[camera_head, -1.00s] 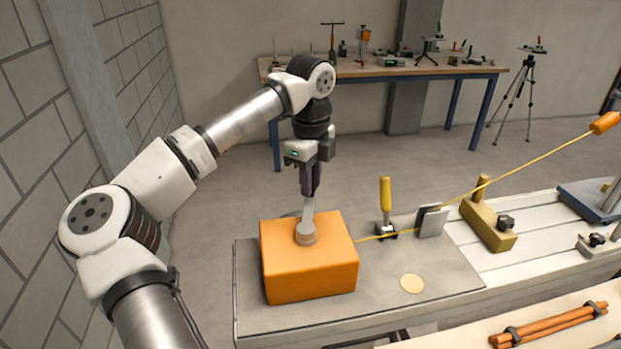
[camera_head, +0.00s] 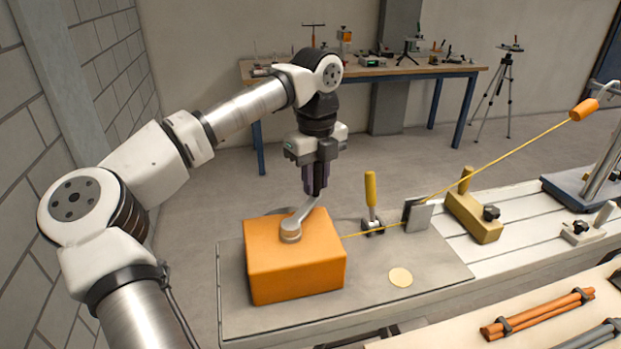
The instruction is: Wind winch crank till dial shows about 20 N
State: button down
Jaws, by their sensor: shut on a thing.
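The winch is an orange box (camera_head: 294,265) on a grey plate at the near end of the bed. Its grey crank (camera_head: 299,220) sits on the top face, with the arm pointing up and to the right in the picture. My gripper (camera_head: 317,190) points down and is shut at the crank's outer end; the handle itself is hidden between the fingers. A yellow cord (camera_head: 500,156) runs from the box's right side, past a grey block, up to an orange float-shaped piece (camera_head: 584,109) at the right. I cannot make out a dial reading.
A yellow-handled clamp (camera_head: 371,205) stands just right of the winch, near the grey upright block (camera_head: 418,216). A mustard block (camera_head: 474,217) sits farther along the bed. Orange rods (camera_head: 538,313) lie at front right. A workbench (camera_head: 400,72) stands behind.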

jog(key=shift+d, duration=0.1)
jog(key=c, duration=1.2)
grip_release()
jog(key=shift+c, duration=0.2)
jog(key=shift+r, duration=0.1)
notch_tip(320, 180, up, 14)
jog(key=shift+f+b, duration=0.15)
jog(key=shift+b, duration=0.45)
